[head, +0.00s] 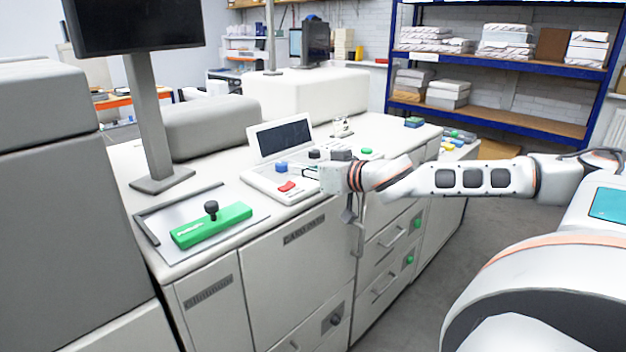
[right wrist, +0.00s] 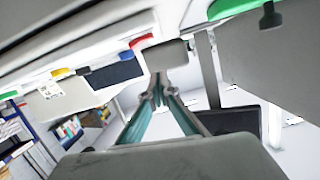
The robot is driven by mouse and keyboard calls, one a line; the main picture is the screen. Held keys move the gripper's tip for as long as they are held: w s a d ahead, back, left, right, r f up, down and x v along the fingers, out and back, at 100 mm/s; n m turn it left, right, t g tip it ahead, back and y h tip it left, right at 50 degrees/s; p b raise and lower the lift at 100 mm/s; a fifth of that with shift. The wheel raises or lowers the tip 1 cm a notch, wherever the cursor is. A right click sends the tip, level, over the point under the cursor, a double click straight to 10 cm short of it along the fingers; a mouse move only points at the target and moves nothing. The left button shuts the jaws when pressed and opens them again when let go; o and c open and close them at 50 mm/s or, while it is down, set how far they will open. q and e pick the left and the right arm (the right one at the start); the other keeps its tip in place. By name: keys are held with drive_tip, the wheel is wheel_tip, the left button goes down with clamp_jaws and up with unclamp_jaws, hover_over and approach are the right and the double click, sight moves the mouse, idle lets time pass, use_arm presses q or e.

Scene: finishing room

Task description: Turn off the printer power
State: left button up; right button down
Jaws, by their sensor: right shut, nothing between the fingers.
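The printer (head: 262,245) is a long white machine with a small control panel (head: 262,184) and tilted screen (head: 285,137) on its top. A red switch (head: 287,187) sits on the panel front, with a blue button (head: 281,167) behind it. My right gripper (head: 312,176) reaches in from the right, beside the panel and just right of the red switch. In the right wrist view its fingers (right wrist: 158,88) are together and empty. The red switch (right wrist: 140,40) and blue button (right wrist: 111,69) show beyond the fingertips, apart from them. I cannot read any power label.
A green block with a black knob (head: 211,225) lies on a grey plate at the left of the top. A monitor on a post (head: 152,120) stands behind it. A green button (head: 366,151) is farther right. Blue shelves (head: 500,62) hold paper stacks at the back. Floor shows at right.

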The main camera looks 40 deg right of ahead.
use_arm(q)
drive_tip(key=f+b, duration=0.1)
drive_tip(key=f, duration=0.1)
drive_tip(key=f+b, duration=0.1)
drive_tip(key=f, duration=0.1)
drive_tip(key=shift+s+a+b, duration=0.3)
drive_tip(key=shift+a+b, duration=0.05)
drive_tip(key=shift+a, duration=0.05)
use_arm(e)
drive_tip(key=v, duration=0.5)
drive_tip(key=shift+s+a+r, duration=0.1)
drive_tip(key=shift+a, duration=0.15)
use_arm(q)
drive_tip(key=shift+w+r, duration=0.1)
drive_tip(key=shift+r, duration=0.1)
